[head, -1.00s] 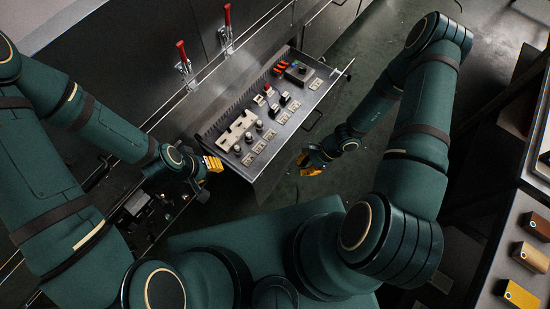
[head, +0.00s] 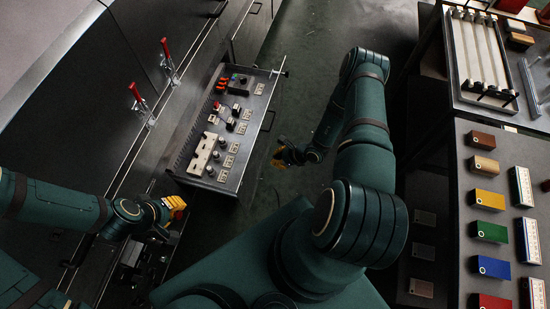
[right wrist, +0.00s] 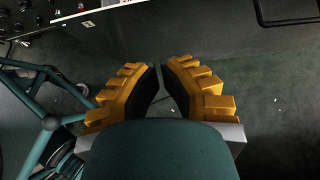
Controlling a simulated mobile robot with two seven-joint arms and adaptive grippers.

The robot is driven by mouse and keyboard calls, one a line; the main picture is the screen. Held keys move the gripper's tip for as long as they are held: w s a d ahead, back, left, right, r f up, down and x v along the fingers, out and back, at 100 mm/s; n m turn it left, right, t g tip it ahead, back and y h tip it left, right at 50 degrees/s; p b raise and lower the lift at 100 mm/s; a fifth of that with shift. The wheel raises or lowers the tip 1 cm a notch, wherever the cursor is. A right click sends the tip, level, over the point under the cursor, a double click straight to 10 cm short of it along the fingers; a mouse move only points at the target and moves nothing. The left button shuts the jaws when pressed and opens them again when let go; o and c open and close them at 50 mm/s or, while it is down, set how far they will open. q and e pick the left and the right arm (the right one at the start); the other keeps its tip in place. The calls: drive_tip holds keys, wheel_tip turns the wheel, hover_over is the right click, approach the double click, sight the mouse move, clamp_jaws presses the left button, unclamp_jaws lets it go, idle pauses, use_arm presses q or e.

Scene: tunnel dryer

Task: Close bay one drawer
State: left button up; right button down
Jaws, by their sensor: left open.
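The drawer (head: 250,147) stands pulled out from the dark cabinet in the head view. Its top carries sockets, black knobs and red parts, and a dark handle (head: 268,120) is on its outer face. My left gripper (head: 176,207) is open, left of the drawer's near end and apart from it. My right gripper (head: 278,158) is out over the floor, beside the drawer's outer face and apart from it. In the right wrist view, its yellow fingers (right wrist: 162,76) have a narrow gap with only floor between them. A dark handle (right wrist: 290,18) shows at top right there.
Two red-handled clamps (head: 168,62) stand along the cabinet edge behind the drawer. A bench at right holds several coloured blocks (head: 490,231) and a white-railed rack (head: 480,55). The floor (head: 305,60) between drawer and bench is clear apart from my right arm.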

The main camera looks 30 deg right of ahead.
sight(250, 160)
drive_tip(key=x, duration=0.3)
drive_tip(key=r+x, duration=0.1)
drive_tip(key=x, duration=0.1)
drive_tip(key=w+a+b+x, duration=0.1)
drive_tip(key=x, duration=0.2)
drive_tip(key=shift+w+a+f, duration=0.1)
drive_tip(key=shift+w, duration=0.05)
drive_tip(key=shift+w+a, duration=0.5)
drive_tip(key=shift+w, duration=0.05)
